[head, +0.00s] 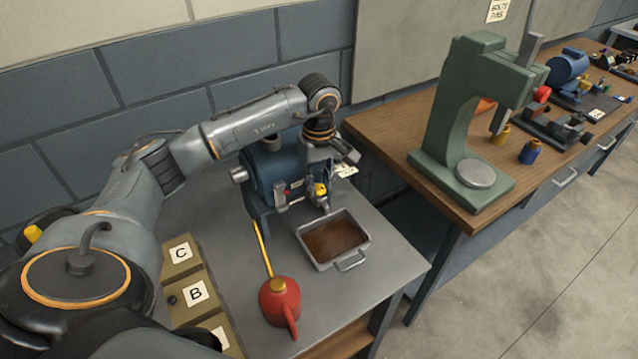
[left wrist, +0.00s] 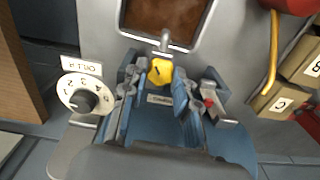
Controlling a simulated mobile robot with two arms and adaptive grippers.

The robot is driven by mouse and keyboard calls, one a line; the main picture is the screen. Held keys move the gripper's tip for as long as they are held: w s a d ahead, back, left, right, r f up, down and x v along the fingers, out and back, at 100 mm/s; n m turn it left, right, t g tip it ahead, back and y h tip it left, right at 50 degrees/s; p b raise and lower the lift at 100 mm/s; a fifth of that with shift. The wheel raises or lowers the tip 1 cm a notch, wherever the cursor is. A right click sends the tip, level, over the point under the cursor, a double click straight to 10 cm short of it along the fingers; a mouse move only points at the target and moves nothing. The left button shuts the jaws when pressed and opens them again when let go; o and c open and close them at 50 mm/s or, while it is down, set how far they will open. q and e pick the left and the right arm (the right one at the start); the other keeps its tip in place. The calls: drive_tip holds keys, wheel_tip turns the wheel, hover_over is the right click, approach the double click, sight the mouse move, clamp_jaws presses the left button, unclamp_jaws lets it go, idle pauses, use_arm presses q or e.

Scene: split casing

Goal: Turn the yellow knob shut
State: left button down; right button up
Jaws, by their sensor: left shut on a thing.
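The yellow knob (head: 321,189) sits on the front of the blue casing (head: 270,172) on the grey bench, just behind the metal tray. It also shows in the left wrist view (left wrist: 160,70), with a dark mark on its face. My left gripper (head: 318,195) reaches down from above and is shut on the yellow knob, with a finger on either side of it. The gripper hides part of the casing front. A small label shows just below the knob in the left wrist view. My right gripper is not in view.
A metal tray (head: 306,245) of brown liquid stands close in front of the casing. A red oil can (head: 279,301) with a yellow spout and lettered boxes (head: 186,285) stand nearby. A white numbered dial (left wrist: 85,94) is beside the knob. A green press (head: 455,125) stands on the wooden bench.

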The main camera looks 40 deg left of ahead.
use_arm(q)
drive_tip(key=m+b, duration=0.3)
drive_tip(key=shift+f+m, duration=0.1)
drive_tip(key=shift+m, duration=0.3)
drive_tip(key=shift+m+b, duration=1.15)
drive_tip(key=shift+m, duration=0.55)
drive_tip(key=shift+r, duration=0.2)
drive_tip(key=c, duration=1)
unclamp_jaws()
